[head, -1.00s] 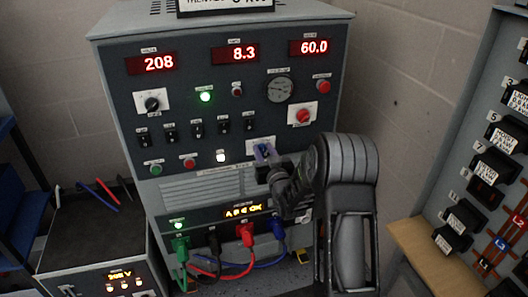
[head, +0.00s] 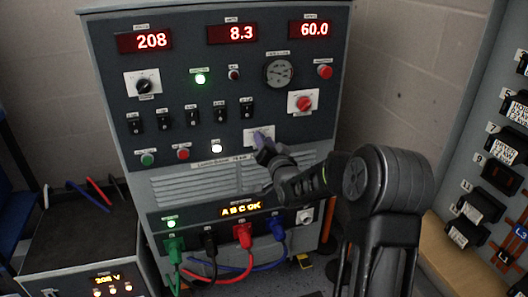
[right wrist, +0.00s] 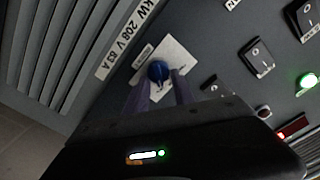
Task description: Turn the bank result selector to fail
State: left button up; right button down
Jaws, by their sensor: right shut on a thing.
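The test bank cabinet (head: 120,110) stands in the middle of the head view. On its front is a white plate (head: 250,141) with a selector, largely hidden by my right gripper (head: 264,143). The plate's lettering is too small to read. My left gripper is not in view.
Several switches (head: 192,115), a red knob (head: 304,103) and a row of buttons lie near the selector. Coloured plugs (head: 242,235) with cables are below. A small box (head: 65,235) stands at left, a breaker panel (head: 480,130) at right.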

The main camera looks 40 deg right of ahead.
jog(key=shift+d+f+m+b, duration=0.1)
jog(key=shift+m+b, duration=0.75)
jog(key=shift+m, duration=0.05)
jog(key=c, duration=1.1)
grip_release()
jog(key=shift+o, duration=0.2)
jog(key=v, duration=0.7)
jog(key=shift+s, duration=0.4)
